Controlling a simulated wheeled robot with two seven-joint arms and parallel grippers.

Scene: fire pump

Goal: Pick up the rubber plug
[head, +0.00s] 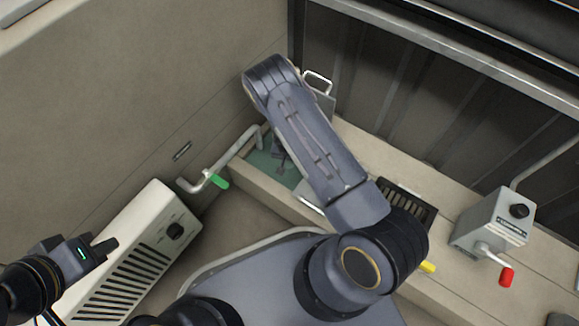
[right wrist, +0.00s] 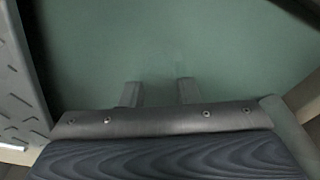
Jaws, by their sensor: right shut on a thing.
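My right arm reaches over to the green-floored recess (head: 262,166) beside the wall. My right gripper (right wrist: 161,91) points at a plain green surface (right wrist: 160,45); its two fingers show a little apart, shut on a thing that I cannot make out. In the head view this gripper is mostly hidden behind my arm, with a dark part of it low in the recess. I cannot pick out the rubber plug in either view. My left gripper (head: 105,243) is far from the recess, above the white slotted unit; I cannot tell whether it is open.
A grey pipe with a green handle (head: 219,181) bends beside the recess. The white slotted unit (head: 152,207) stands along the wall. A plate with a handle (head: 318,84) is behind my arm. A dark grate (head: 408,203) and a box with a red-handled crank (head: 492,222) are to the right.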

